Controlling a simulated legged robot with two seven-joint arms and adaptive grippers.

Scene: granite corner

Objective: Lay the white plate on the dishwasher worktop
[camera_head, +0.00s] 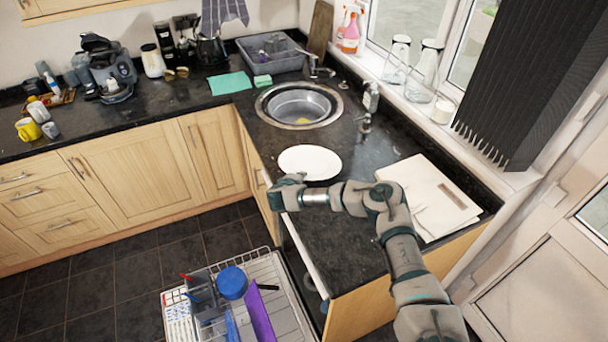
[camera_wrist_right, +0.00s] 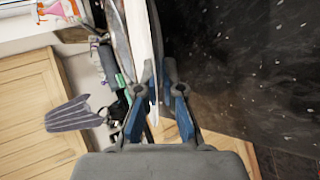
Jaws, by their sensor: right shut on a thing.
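The white plate (camera_head: 309,161) is in front of the sink, over the dark granite worktop (camera_head: 345,245). My right gripper (camera_head: 289,188) is shut on its near edge. In the right wrist view the plate (camera_wrist_right: 142,45) shows nearly edge-on between the two fingers of the right gripper (camera_wrist_right: 155,95), roughly level with the worktop. The dark worktop surface (camera_wrist_right: 240,60) lies to the right of it in that view. I cannot tell how large the gap below the plate is. My left gripper is not in view.
A white board or folder (camera_head: 428,195) lies on the worktop at right. The round sink (camera_head: 270,118) and taps (camera_head: 368,100) are behind the plate. An open dishwasher rack (camera_head: 285,295) with a blue bowl (camera_head: 232,283) stands below. Glass jars (camera_head: 424,75) stand on the sill.

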